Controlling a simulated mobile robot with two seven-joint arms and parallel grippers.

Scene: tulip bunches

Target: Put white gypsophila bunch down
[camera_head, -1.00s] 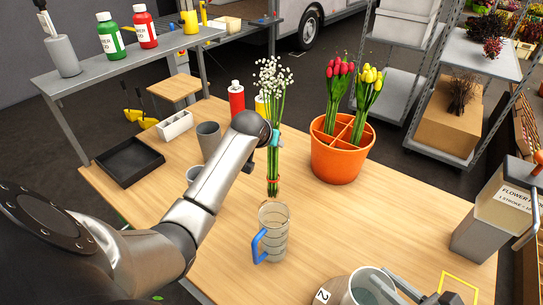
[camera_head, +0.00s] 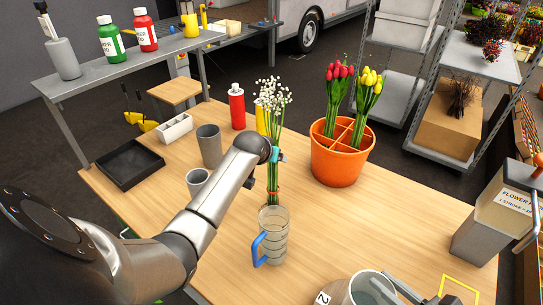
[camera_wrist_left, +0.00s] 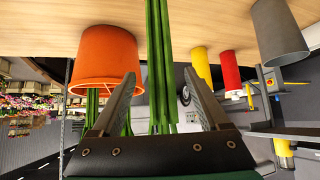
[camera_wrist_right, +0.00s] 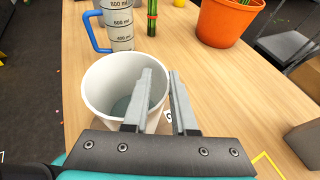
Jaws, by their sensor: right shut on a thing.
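The white gypsophila bunch (camera_head: 274,108) is nearly upright over the table, tied with a red band. Its lower end is partly hidden behind the clear measuring jug (camera_head: 272,240). The stems also show in the right wrist view (camera_wrist_right: 152,22); I cannot tell if they touch the table. My left gripper (camera_head: 274,155) is around the green stems; in the left wrist view its fingers (camera_wrist_left: 160,90) stand apart with gaps beside the stems (camera_wrist_left: 159,50). My right gripper (camera_head: 400,290) is shut on the rim of a pale pot (camera_wrist_right: 97,90) marked 2.
An orange divided pot (camera_head: 338,165) with red and yellow tulips stands right of the bunch. Grey cups (camera_head: 209,145), a red bottle (camera_head: 237,108) and a black tray (camera_head: 130,165) are to the left.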

